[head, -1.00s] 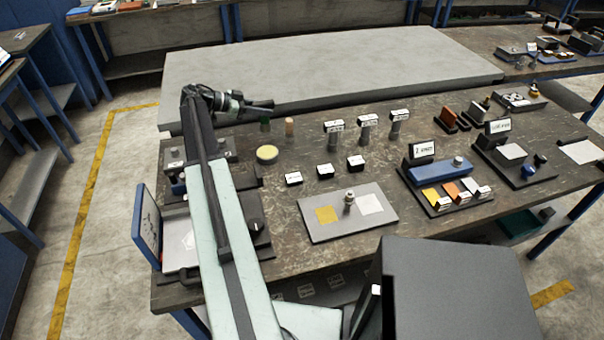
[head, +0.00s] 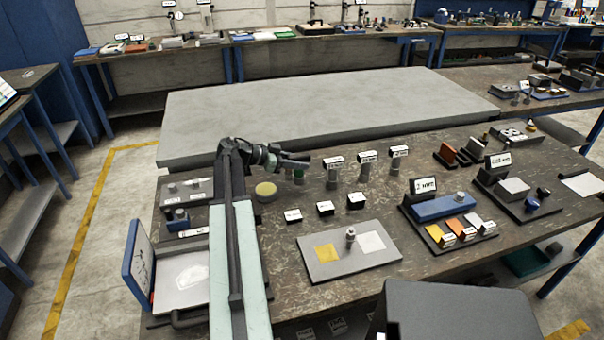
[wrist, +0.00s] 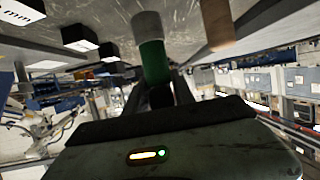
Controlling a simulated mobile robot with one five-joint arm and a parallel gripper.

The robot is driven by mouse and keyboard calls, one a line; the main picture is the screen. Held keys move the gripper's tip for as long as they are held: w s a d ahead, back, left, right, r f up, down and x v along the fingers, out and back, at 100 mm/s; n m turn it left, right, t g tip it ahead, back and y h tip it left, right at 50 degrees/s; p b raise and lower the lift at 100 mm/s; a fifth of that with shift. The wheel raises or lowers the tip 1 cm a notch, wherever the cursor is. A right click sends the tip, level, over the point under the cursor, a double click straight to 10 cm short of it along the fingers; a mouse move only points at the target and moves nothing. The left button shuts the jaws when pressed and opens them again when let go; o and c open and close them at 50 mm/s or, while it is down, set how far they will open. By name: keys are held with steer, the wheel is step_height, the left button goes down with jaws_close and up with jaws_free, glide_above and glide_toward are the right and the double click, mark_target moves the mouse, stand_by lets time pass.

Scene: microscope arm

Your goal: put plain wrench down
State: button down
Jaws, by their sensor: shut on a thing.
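The plain wrench appears to be the upright green cylinder with a grey end (wrist: 152,58), held between my fingers in the wrist view. In the head view its green part (head: 298,177) shows just below my gripper (head: 303,160). My gripper (wrist: 170,85) is shut on it, near the back left of the workbench. The picture does not clearly show whether the wrench's lower end touches the bench.
Several grey posts with white labels (head: 367,170) stand right of my gripper. A grey plate (head: 316,271) with yellow and white squares is in front. A raised grey slab (head: 300,110) lies behind.

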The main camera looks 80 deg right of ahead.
mark_target(296, 171)
steer(key=shift+s+a, duration=0.15)
steer(key=shift+s, duration=0.25)
steer(key=f+b, duration=0.4)
steer(key=shift+s, duration=0.2)
steer(key=shift+r, duration=0.25)
steer(key=shift+f, duration=0.2)
steer(key=c, duration=1.1)
jaws_free()
steer(key=shift+o, duration=0.2)
steer(key=shift+r, duration=0.1)
